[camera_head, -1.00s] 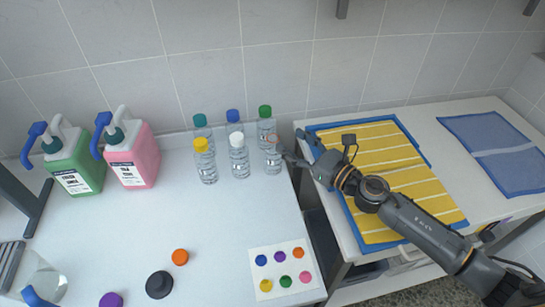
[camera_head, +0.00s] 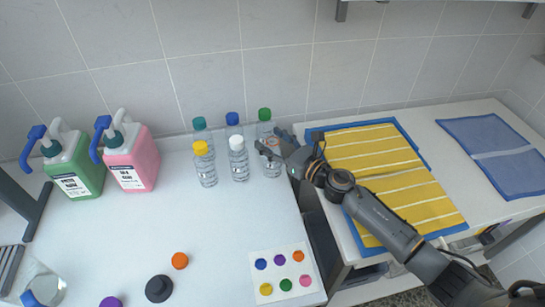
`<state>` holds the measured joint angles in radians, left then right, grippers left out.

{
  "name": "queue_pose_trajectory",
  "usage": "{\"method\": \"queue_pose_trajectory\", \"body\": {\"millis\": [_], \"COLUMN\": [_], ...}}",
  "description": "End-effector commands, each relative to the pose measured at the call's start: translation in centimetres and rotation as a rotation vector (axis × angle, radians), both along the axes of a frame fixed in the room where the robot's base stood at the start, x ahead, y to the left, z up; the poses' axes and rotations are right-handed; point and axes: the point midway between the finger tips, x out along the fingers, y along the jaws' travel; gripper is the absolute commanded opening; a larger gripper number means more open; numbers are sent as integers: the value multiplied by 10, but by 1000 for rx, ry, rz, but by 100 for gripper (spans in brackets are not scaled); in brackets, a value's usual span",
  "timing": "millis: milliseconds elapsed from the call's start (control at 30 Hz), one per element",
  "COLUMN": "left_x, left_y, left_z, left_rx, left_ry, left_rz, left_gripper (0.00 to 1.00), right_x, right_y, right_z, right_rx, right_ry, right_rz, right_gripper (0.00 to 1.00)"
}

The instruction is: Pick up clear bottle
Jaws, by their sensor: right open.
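Clear bottles stand in two rows near the wall. The back row has a teal-capped (camera_head: 202,134), a blue-capped (camera_head: 234,127) and a green-capped bottle (camera_head: 264,128). The front row has a yellow-capped (camera_head: 206,168), a white-capped (camera_head: 239,163) and, at its right end, a clear bottle (camera_head: 271,168) with no clear sight of a cap. My right gripper (camera_head: 269,147) is open at the upper part of this last bottle and partly hides it. I cannot tell whether the fingers touch it. My left gripper is out of view.
Green (camera_head: 75,165) and pink (camera_head: 134,163) pump jugs stand at the left. An orange cap (camera_head: 180,260), a black cap (camera_head: 159,288) and a colour-dot card (camera_head: 282,272) lie in front. A yellow striped towel (camera_head: 380,150) lies under my right arm.

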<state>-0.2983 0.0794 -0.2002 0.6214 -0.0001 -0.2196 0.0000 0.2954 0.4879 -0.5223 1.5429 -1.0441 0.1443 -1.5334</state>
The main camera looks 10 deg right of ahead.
Motion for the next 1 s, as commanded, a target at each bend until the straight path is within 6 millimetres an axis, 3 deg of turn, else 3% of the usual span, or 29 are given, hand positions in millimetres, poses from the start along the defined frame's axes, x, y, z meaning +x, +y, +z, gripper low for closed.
{"method": "queue_pose_trajectory", "body": {"millis": [67, 300, 333, 767, 967, 1000], "left_x": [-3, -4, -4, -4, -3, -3], "left_y": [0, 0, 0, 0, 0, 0], "left_z": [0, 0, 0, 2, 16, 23], "left_rx": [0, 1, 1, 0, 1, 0], "left_ry": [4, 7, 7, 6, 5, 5], "left_rz": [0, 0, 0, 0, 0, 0], "left_gripper": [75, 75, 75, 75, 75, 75], "right_x": [0, 0, 0, 0, 0, -9], "right_y": [0, -1, -1, -1, -2, -3], "right_z": [0, 0, 0, 7, 40, 48], "right_rx": [0, 0, 0, -3, -7, -8], "right_ry": [0, 0, 0, -3, -8, -6], "right_rz": [0, 0, 0, 0, 1, 2], "right_gripper": [59, 10, 7, 7, 7, 7]}}
